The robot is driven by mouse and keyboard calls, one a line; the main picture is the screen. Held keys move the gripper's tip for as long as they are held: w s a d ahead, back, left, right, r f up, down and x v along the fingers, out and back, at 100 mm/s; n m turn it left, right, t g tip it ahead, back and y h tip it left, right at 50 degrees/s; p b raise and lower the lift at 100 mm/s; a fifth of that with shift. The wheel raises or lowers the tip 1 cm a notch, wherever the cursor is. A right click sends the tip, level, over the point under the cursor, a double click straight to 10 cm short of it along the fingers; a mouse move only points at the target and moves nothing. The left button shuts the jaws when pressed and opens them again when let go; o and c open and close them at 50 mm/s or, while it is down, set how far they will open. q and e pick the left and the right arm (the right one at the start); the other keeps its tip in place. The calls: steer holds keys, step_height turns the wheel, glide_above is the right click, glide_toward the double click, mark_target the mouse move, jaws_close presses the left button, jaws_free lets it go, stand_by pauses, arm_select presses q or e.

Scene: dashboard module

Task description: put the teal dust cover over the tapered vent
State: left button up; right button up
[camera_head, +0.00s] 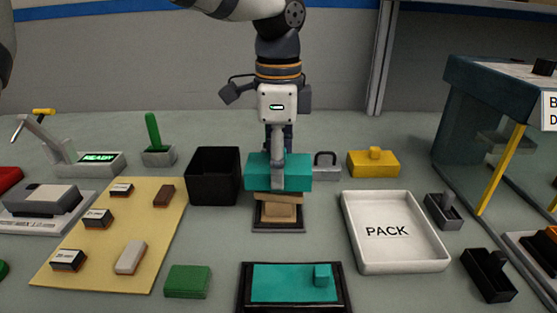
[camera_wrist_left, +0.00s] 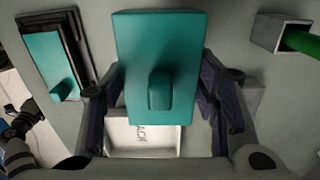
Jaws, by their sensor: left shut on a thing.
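My left gripper (camera_head: 278,168) points down and is shut on the teal dust cover (camera_head: 299,177). In the left wrist view the cover (camera_wrist_left: 160,40) fills the middle, with its knob facing the camera and a finger on either side. The tapered vent (camera_head: 280,212) is tan and stands on a dark square base behind the front tray. The cover is directly above the vent and hides its upper part in the head view; I cannot tell whether they touch. The vent is hidden in the wrist view.
A black open box (camera_head: 214,178) stands close left of the cover. A white PACK tray (camera_head: 358,263) lies to the right, a yellow block (camera_head: 373,165) behind. A black-framed teal plate (camera_head: 290,285) lies in front. A tan board (camera_head: 110,245) with small blocks lies left.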

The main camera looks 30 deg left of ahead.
arm_select(q)
steer(key=shift+f, duration=1.25)
steer(key=o, duration=1.2)
step_height(320, 180, up, 12)
